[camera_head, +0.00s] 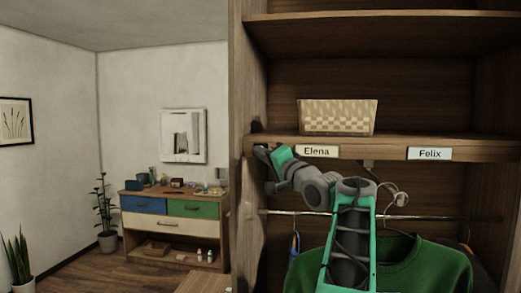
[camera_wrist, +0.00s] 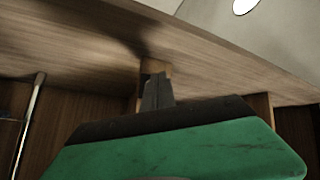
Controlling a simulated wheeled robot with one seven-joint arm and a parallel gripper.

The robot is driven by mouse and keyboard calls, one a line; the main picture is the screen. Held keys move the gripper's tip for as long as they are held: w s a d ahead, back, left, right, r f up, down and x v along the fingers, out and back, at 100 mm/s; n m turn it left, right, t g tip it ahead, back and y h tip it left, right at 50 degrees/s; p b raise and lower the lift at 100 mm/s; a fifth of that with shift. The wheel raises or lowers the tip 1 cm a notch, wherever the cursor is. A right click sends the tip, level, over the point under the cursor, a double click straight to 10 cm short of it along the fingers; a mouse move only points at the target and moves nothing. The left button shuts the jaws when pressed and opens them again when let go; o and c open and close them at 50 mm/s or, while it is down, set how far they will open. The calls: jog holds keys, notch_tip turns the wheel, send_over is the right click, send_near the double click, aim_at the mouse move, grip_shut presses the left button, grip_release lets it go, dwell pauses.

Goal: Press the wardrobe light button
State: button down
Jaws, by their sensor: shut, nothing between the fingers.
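The wooden wardrobe (camera_head: 240,90) fills the right of the head view. My arm reaches up to the left end of its middle shelf (camera_head: 390,145). My gripper (camera_head: 260,151) is shut and empty, its tips close to the wardrobe's left side wall, just below the shelf. In the wrist view the dark fingers (camera_wrist: 157,92) are together in front of a wooden surface; I cannot tell whether they touch it. A small dark spot (camera_head: 257,126) shows just above the shelf's left end; I cannot tell what it is. I cannot make out a light button for sure.
A woven basket (camera_head: 337,117) stands on the shelf, above the Elena label (camera_head: 317,151) and Felix label (camera_head: 429,154). Below runs a clothes rail (camera_head: 295,213) with a green sweater (camera_head: 435,272). A dresser (camera_head: 175,225) stands at the far left.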

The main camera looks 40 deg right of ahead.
jog(key=shift+w+d+p, duration=0.3)
jog(key=shift+d+p, duration=0.1)
dwell(0.8)
jog(key=shift+s+a+b, duration=0.55)
jog(key=shift+a+b, duration=0.15)
jog(key=shift+a+f, duration=0.1)
jog(key=s+a+b, duration=0.3)
jog(key=a+b, duration=0.1)
jog(key=shift+s+a, duration=0.3)
jog(key=shift+s, duration=0.05)
